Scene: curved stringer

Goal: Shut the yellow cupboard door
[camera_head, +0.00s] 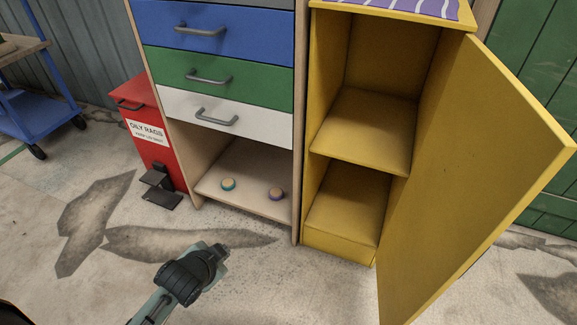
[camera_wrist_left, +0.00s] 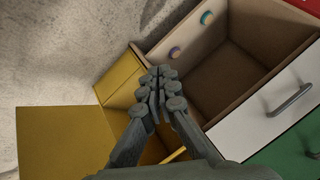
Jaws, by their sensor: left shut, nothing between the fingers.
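The yellow cupboard (camera_head: 338,243) stands at the right in the head view, with two empty compartments showing. Its yellow door (camera_head: 485,165) is wide open, hinged on the right and swung out toward me. My left gripper (camera_head: 221,252) is in the lower middle of the head view, left of the cupboard and apart from the door. In the left wrist view the gripper (camera_wrist_left: 160,82) is shut and empty. That view also shows the door (camera_wrist_left: 62,145) at lower left and the cupboard (camera_wrist_left: 122,82) behind the fingers. My right gripper is not in view.
A drawer unit (camera_head: 299,170) with blue, green and white drawers stands left of the cupboard; two small round items lie on its bottom shelf. A red oily rags bin (camera_head: 150,130) and a blue cart (camera_head: 35,115) are farther left. The stained floor in front is clear.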

